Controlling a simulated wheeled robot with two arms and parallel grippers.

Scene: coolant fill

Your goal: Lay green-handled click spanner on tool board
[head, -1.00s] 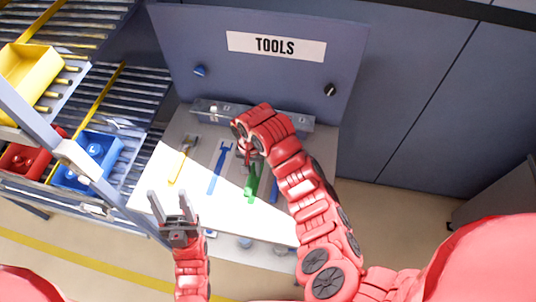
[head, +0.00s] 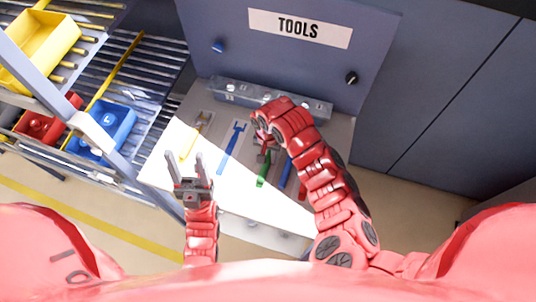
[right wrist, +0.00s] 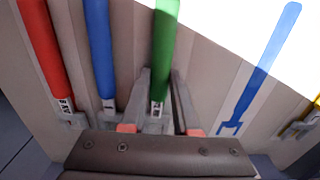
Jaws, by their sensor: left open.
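The tool board (head: 225,195) is a pale sloping panel below the TOOLS sign. The green-handled spanner (head: 264,168) lies along it, and its green handle (right wrist: 165,40) shows in the right wrist view. My right gripper (head: 262,145) is at the spanner's metal head end. In the right wrist view its two fingers (right wrist: 160,85) stand on either side of the spanner's shank. A narrow dark gap shows by one finger, and I cannot tell whether they press on it. My left gripper (head: 188,165) is open and empty, over the lower left of the board.
A blue spanner (right wrist: 98,45) and a red one (right wrist: 45,50) lie beside the green one. A flat blue spanner shape (head: 232,147) and a yellow one (head: 193,138) are on its other side. A rack with yellow, red and blue bins (head: 115,120) stands left.

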